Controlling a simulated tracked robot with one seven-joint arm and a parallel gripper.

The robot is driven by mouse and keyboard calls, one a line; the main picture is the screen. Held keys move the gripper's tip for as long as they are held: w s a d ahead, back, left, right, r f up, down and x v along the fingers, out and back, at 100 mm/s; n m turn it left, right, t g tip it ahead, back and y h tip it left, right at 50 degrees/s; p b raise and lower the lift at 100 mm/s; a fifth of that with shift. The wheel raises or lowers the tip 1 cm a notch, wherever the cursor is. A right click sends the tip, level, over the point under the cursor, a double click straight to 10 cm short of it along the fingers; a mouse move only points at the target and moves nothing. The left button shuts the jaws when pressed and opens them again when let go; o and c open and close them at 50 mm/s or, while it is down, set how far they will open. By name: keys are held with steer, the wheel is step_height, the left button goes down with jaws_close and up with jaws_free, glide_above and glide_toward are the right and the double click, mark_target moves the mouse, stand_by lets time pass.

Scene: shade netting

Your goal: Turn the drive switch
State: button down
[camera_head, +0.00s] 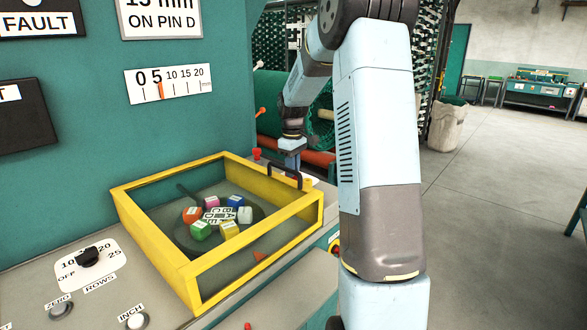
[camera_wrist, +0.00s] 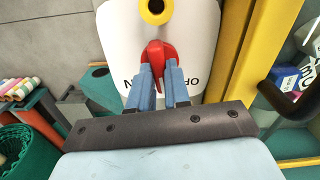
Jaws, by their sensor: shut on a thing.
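The drive switch is a red knob (camera_wrist: 159,52) on a white plate (camera_wrist: 200,45) with partly hidden lettering, in the wrist view. My gripper (camera_wrist: 161,75) has its two blue fingers shut on the red knob, one on each side. The knob's narrow top points almost straight up in that picture. In the head view my gripper (camera_head: 292,160) reaches down behind the far side of the yellow-framed guard. The switch between the fingers cannot be made out there.
The yellow-framed clear guard (camera_head: 190,279) with a black handle (camera_head: 286,174) stands close beside the gripper, over several coloured blocks. A yellow ring (camera_wrist: 157,11) sits on the same plate. A row dial (camera_head: 88,257) is at the left. Green netting rolls (camera_wrist: 17,145) lie nearby.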

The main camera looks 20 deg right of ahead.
steer(key=n, duration=0.4)
steer(key=shift+d, duration=0.1)
steer(key=shift+n, duration=1.7)
steer(key=shift+w+r, duration=0.1)
steer(key=c, duration=1.1)
jaws_free()
step_height(320, 180, up, 14)
steer(key=shift+f, duration=0.25)
